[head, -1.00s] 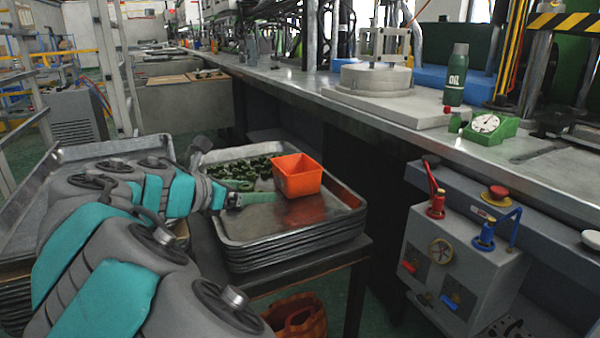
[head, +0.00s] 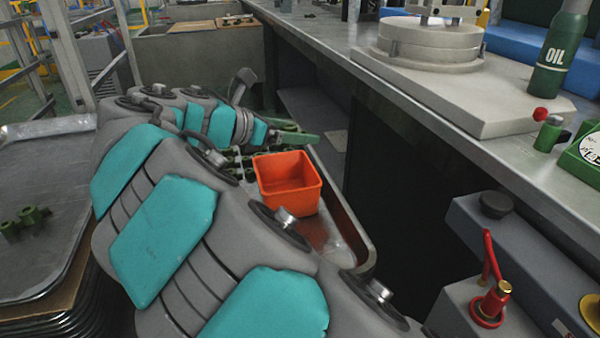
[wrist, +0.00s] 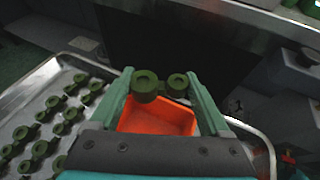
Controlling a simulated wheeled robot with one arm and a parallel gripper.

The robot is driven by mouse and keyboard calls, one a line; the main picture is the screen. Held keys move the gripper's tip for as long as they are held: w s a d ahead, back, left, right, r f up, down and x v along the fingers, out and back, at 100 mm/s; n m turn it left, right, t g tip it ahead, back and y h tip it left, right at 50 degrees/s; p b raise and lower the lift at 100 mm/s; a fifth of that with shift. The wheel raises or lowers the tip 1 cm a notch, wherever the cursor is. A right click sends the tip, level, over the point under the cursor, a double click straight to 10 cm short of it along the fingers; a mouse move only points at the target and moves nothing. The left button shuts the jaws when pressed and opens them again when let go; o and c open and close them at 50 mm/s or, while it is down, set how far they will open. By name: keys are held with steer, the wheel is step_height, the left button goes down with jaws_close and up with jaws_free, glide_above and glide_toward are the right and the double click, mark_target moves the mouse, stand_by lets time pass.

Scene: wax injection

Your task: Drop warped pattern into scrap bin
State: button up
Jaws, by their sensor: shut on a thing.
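The scrap bin is an open orange box (head: 288,183) standing on the metal tray, and it shows empty in the head view. In the wrist view the orange bin (wrist: 158,121) lies beyond and below my fingers. My gripper (wrist: 162,88) is shut on a dark green wax pattern (wrist: 145,86) with two round ends, held between the green fingers. From the wrist the pattern overlaps the bin's far rim. In the head view my gripper (head: 292,134) is just behind the bin, and the pattern cannot be made out. Whether the pattern is warped cannot be told.
Several green patterns (wrist: 50,102) lie in rows on the tray (wrist: 22,115) left of the bin. Another tray (head: 40,250) with green pieces stands at the left. The workbench (head: 400,105) runs along the right with an oil bottle (head: 560,50).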

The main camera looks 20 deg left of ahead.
step_height(320, 180, down, 6)
steer(key=b, duration=0.7)
steer(key=shift+b, duration=0.35)
steer(key=o, duration=1.2)
steer(key=shift+c, duration=0.2)
steer(key=shift+s, duration=0.1)
steer(key=v, duration=0.7)
steer(key=shift+s+a+p, duration=0.25)
steer(key=shift+s+p, duration=0.05)
steer(key=shift+p, duration=0.15)
steer(key=shift+r, duration=0.1)
